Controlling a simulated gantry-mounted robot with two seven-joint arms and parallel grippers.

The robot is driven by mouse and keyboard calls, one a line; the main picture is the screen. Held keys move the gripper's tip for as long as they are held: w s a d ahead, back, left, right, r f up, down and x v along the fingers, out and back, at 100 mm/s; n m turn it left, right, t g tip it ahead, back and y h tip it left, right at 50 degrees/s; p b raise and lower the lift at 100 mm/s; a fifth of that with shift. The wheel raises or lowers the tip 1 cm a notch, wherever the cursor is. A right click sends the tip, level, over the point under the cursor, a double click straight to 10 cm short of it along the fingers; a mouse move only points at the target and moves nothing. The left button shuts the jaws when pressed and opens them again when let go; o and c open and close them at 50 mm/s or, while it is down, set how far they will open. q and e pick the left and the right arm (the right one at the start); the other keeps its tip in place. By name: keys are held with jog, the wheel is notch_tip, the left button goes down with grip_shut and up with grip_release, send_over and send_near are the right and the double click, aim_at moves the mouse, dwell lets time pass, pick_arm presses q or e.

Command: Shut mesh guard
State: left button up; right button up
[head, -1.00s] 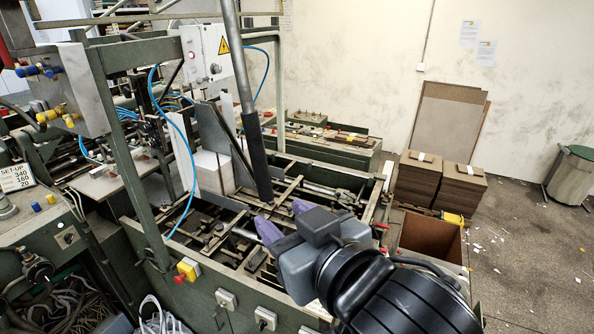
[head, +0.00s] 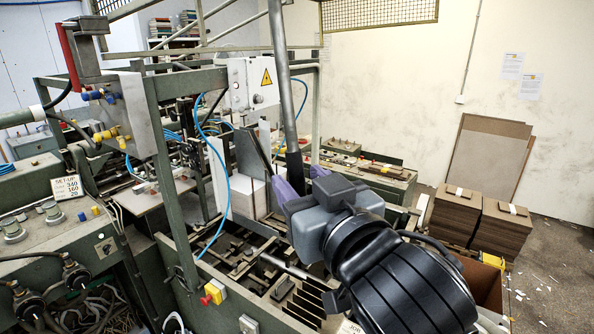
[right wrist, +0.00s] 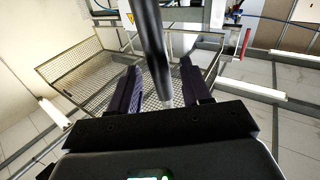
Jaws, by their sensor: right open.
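The mesh guard (right wrist: 88,72) shows in the right wrist view as a raised, tilted wire panel in a thin metal frame. In the head view most of the guard is out of frame. A long grey bar with a dark grip (head: 290,130) hangs down in the head view; the dark grip also shows in the right wrist view (right wrist: 155,50). My right gripper (head: 302,182) has open purple fingers at the grip's lower end. In the wrist view, the grip hangs between the fingers (right wrist: 165,88); contact cannot be told. My left gripper is not in view.
The green machine frame (head: 190,255) with its open slatted bed lies below my right gripper. A blue hose (head: 228,190) loops at its left. A control box (head: 250,85) stands behind the bar. Stacked brown boards (head: 455,215) stand at the right.

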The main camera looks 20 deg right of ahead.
jog(key=shift+w, duration=1.1)
grip_shut()
